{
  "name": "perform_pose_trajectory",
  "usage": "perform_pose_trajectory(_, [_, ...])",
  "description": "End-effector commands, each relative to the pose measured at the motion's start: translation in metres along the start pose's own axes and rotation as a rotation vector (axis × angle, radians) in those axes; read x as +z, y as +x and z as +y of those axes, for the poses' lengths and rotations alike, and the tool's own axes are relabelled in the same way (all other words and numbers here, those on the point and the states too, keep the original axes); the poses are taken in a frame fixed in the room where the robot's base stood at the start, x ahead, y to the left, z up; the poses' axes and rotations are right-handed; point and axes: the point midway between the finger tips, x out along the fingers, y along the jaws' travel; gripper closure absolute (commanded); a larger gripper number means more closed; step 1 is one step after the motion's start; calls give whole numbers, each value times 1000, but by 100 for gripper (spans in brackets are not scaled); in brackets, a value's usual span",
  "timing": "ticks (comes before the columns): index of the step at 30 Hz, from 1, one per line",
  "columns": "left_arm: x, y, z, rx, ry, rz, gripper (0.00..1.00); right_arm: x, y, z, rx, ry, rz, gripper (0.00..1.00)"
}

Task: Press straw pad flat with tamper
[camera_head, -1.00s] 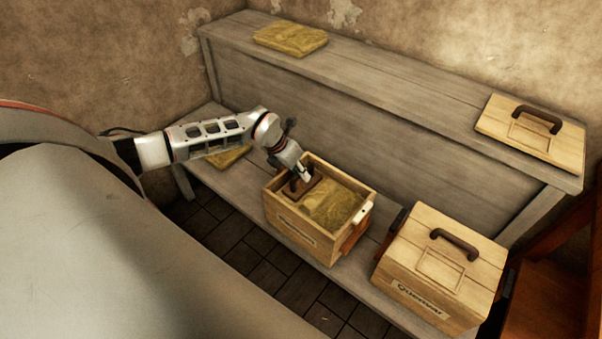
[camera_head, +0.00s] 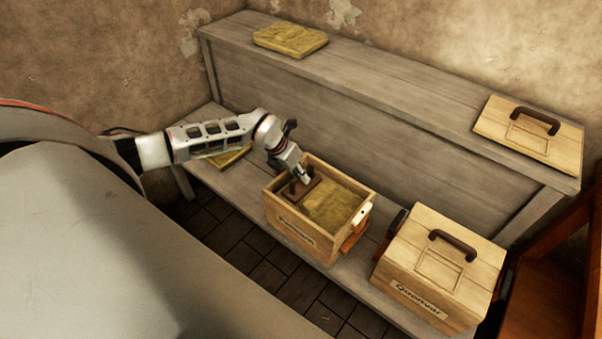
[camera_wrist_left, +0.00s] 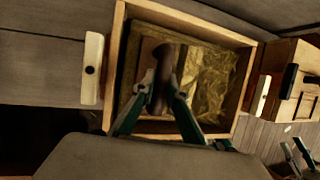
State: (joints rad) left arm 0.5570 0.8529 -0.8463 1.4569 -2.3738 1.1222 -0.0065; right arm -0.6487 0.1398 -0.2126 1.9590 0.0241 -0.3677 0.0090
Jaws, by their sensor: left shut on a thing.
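The straw pad (camera_head: 332,204) is a yellow, wrinkled slab inside an open wooden box (camera_head: 297,236) on the low bench. The tamper (camera_head: 304,190), a brown board with a dark handle, is over the left part of the pad in the box. In the left wrist view the straw pad (camera_wrist_left: 212,80) shows to the right of the tamper's handle (camera_wrist_left: 165,75). My left gripper (camera_head: 303,178) is shut on the handle; in the left wrist view its fingers (camera_wrist_left: 162,90) are on either side of it. Whether the tamper touches the pad is hard to tell. My right gripper is not seen in the head view.
A closed, labelled wooden box (camera_head: 433,277) with a handled lid stands to the right on the bench. A loose lid (camera_head: 510,138) and another straw pad (camera_head: 290,38) lie on the upper shelf. One more pad (camera_head: 228,156) lies behind my left arm.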

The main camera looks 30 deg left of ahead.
Motion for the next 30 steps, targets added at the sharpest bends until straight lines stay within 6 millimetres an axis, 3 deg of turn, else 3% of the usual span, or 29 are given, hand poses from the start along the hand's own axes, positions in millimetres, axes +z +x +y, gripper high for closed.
perform_pose_trajectory(6, [16, -30, -5, 1, 2, -11, 100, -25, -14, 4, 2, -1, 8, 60])
perform_pose_trajectory(16, [30, -62, -11, 3, 2, -14, 100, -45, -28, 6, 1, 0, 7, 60])
perform_pose_trajectory(24, [38, -82, -15, 3, 3, -15, 100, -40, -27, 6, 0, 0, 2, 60])
perform_pose_trajectory(30, [39, -84, -16, 3, 2, -15, 100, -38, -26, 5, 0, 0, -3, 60])
